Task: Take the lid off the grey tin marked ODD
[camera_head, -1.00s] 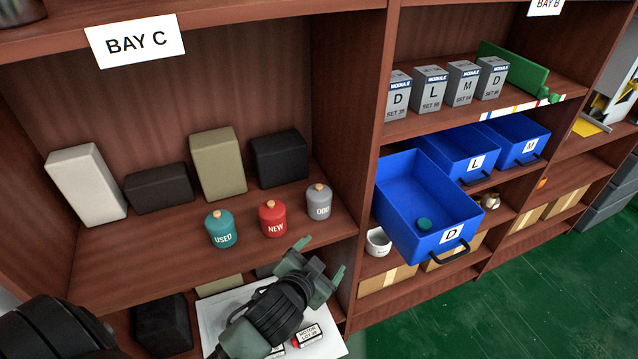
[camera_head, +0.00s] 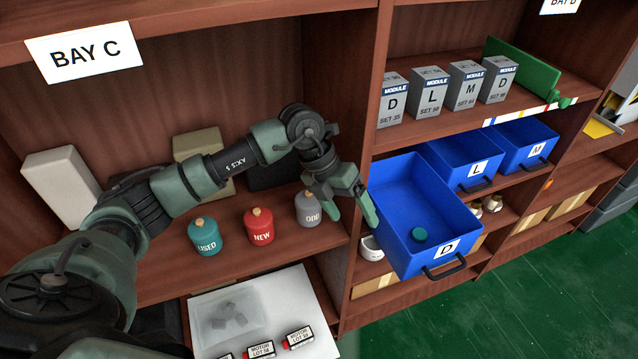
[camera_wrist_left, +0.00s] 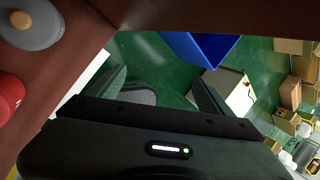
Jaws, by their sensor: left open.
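The grey tin marked ODD (camera_head: 308,209) stands on the middle shelf of Bay C, at the right end of a row of tins. Its lid, with a small orange knob (camera_head: 308,194), is on it. My left gripper (camera_head: 352,216) is open and empty, just right of the tin, in front of the divider between the bays. The fingers point down and do not touch the tin. In the left wrist view the grey tin (camera_wrist_left: 30,28) shows at the upper left, outside the open fingers (camera_wrist_left: 160,85). My right gripper is not in view.
A teal tin marked USED (camera_head: 205,238) and a red tin marked NEW (camera_head: 259,228) stand left of the grey tin. An open blue drawer marked D (camera_head: 405,255) juts out close to the gripper's right. A white tray (camera_head: 297,285) lies below.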

